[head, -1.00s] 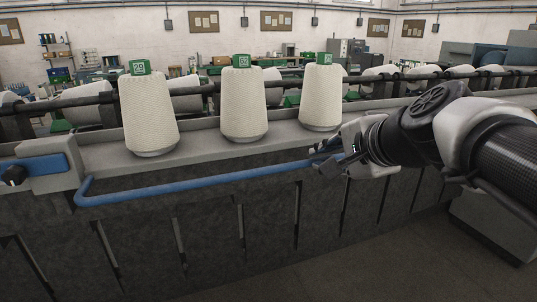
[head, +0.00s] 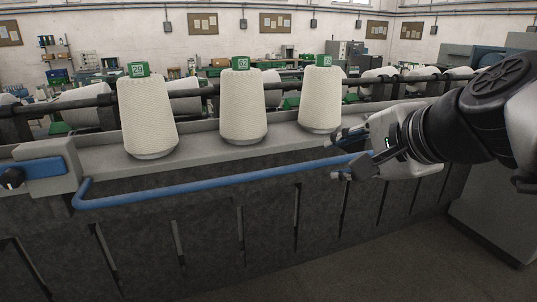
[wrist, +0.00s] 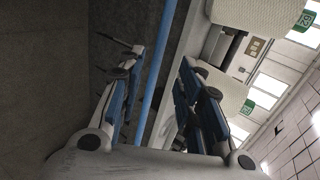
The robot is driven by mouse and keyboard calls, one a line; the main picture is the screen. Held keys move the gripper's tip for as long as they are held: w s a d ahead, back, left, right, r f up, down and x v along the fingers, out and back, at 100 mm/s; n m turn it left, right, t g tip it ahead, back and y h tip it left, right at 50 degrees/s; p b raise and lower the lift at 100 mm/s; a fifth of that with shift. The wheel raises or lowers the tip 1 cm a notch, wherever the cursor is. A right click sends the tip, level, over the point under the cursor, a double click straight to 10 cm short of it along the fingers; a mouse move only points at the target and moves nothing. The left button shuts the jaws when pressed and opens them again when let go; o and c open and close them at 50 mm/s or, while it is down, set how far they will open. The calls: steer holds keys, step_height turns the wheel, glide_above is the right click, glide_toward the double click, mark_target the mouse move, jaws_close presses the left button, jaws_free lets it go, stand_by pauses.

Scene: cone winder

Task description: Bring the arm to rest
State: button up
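My gripper (head: 345,155) is at the right in the head view, in front of the winder and just right of the right cone. Its fingers are spread, and I see nothing held between them. In the wrist view, my gripper (wrist: 160,58) also shows both fingers apart. A blue rail (head: 220,182) runs along the front of the winder. In the wrist view the rail (wrist: 158,85) appears between the fingers; I cannot tell how far beyond them it lies. My gripper hides the rail's right end in the head view.
Three cream yarn cones stand upright on the winder ledge: left (head: 148,115), middle (head: 242,105) and right (head: 321,98), each with a green tag. A grey box with a blue plate (head: 45,167) sits at the left end. Bare floor (head: 380,265) lies in front.

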steer(key=shift+s+r, duration=0.1)
steer(key=shift+s, duration=0.1)
steer(key=s+a+f+n+g+h, duration=0.1)
steer(key=s+f+n+g+h, duration=0.2)
steer(key=s+f+n, duration=1.1)
steer(key=s+f+g, duration=0.3)
steer(key=s+f, duration=0.2)
steer(key=f, duration=0.4)
steer(key=shift+s+f+h, duration=0.25)
steer(key=shift+s+h, duration=0.05)
